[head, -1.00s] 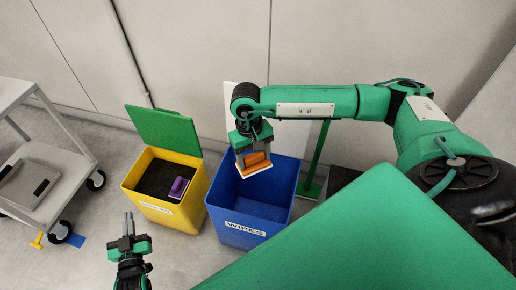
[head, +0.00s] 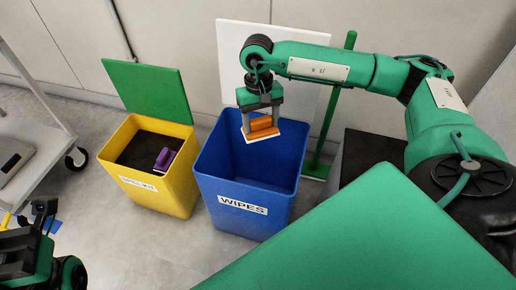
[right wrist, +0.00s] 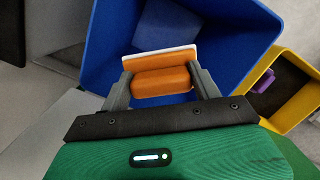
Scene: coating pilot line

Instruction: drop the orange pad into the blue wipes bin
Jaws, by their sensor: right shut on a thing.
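The orange pad (head: 262,126), with a white plate along one face, is held by my right gripper (head: 262,122) above the open mouth of the blue wipes bin (head: 243,213). In the right wrist view, the fingers are shut on the pad's orange block (right wrist: 160,81), and the bin's blue interior (right wrist: 110,30) shows behind it. The bin is labelled WIPES and the part of its inside that shows looks empty. My left gripper (head: 44,212) is at the lower left edge, away from the bins; its jaw opening is unclear.
A yellow bin (head: 165,192) with a raised green lid (head: 150,92) stands just left of the blue bin and holds a purple object (head: 165,160). A grey cart (head: 35,140) is at far left. A green post (head: 333,105) and white panel (head: 300,95) stand behind the blue bin.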

